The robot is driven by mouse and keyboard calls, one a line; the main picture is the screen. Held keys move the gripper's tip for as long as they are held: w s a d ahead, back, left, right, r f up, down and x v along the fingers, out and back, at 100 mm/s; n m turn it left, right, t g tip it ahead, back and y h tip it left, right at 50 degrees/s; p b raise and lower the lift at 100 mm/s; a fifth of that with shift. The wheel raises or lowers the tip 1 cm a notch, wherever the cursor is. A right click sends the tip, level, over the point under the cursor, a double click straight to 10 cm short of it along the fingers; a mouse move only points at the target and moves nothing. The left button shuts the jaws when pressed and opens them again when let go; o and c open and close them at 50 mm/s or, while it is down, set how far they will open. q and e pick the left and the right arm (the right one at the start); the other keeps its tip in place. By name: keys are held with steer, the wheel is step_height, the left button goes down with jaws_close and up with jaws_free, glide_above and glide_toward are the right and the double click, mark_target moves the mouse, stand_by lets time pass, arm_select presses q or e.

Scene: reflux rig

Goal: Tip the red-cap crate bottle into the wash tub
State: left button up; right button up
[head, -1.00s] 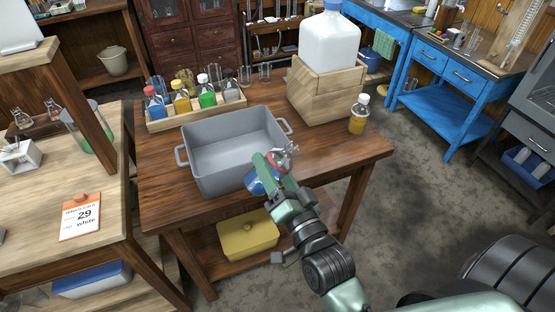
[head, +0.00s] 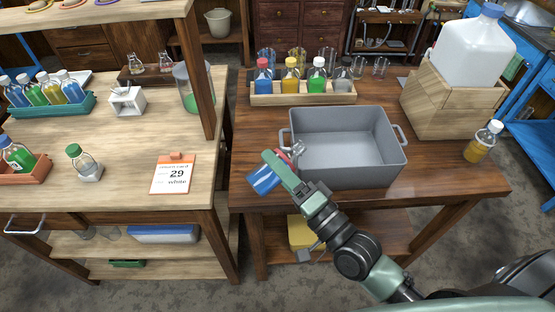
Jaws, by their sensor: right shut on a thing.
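The grey wash tub (head: 350,172) stands on the dark wooden table, its inside empty. A red-capped bottle with blue contents (head: 263,77) stands upright at the left end of the wooden crate (head: 300,99) behind the tub. My left gripper is not in view.
Yellow, green and grey bottles share the wooden crate. The left bench holds bottle crates, a loose bottle (head: 83,162) and a card (head: 173,175).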

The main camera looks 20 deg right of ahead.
steer(key=shift+w+d+f+g+y, duration=0.2)
steer(key=shift+d+f+g+y, duration=0.15)
steer(key=shift+d+f, duration=0.35)
steer(key=shift+w+d+f, duration=0.15)
steer(key=shift+d+f, duration=0.25)
steer(key=shift+d, duration=0.1)
steer(key=shift+d+r+m, duration=0.1)
steer(key=shift+r+m, duration=0.15)
steer(key=shift+m, duration=0.85)
